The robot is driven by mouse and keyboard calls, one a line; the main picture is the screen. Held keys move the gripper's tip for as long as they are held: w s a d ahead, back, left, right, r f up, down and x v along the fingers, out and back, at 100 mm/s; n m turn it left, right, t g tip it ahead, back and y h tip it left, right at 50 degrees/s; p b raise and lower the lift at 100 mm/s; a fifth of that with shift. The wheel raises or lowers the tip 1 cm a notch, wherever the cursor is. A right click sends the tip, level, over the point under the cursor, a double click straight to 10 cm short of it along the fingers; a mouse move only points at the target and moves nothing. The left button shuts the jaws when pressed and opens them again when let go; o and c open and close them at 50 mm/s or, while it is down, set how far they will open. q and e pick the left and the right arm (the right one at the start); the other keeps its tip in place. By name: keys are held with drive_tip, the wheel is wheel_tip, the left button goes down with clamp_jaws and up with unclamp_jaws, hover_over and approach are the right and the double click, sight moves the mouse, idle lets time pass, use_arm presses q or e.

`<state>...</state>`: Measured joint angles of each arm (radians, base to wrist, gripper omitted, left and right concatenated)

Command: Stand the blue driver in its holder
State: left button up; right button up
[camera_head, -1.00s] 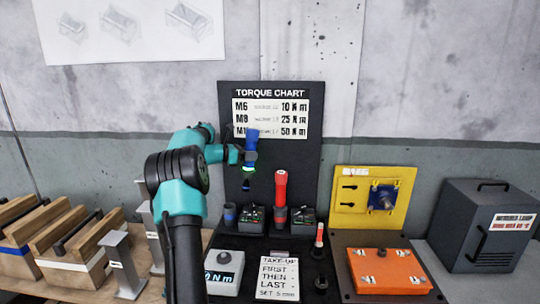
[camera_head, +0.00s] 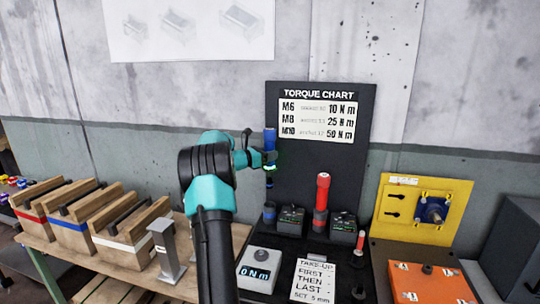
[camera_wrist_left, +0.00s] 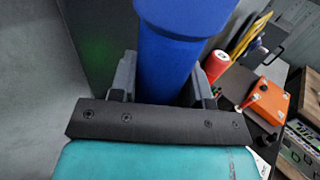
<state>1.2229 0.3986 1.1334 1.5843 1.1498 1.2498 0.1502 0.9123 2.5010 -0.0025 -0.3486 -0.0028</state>
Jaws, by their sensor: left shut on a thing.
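The blue driver (camera_head: 270,139) is held upright in front of the black chart board, its dark shank pointing down. My left gripper (camera_head: 268,160) is shut on its handle, which also fills the middle of the left wrist view (camera_wrist_left: 172,65) between the two fingers. Below the driver stands a dark round cup with a blue band, apparently its holder (camera_head: 269,213). The driver's lower end appears just above the cup, lined up with it in the head view; I cannot tell the depth between them. My right gripper is not in view.
A red driver (camera_head: 322,190) stands in a cup to the right. Small dark units (camera_head: 291,219) sit beside the cups. A grey display box (camera_head: 259,268) and a white card (camera_head: 316,281) lie in front. The torque chart board (camera_head: 320,105) rises behind.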

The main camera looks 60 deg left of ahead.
use_arm(q)
wheel_tip(320, 180, down, 16)
drive_tip(key=shift+f, duration=0.2)
idle(1.4)
drive_tip(key=shift+f, duration=0.2)
idle(0.7)
drive_tip(key=o, duration=1.2)
drive_tip(key=shift+f, duration=0.1)
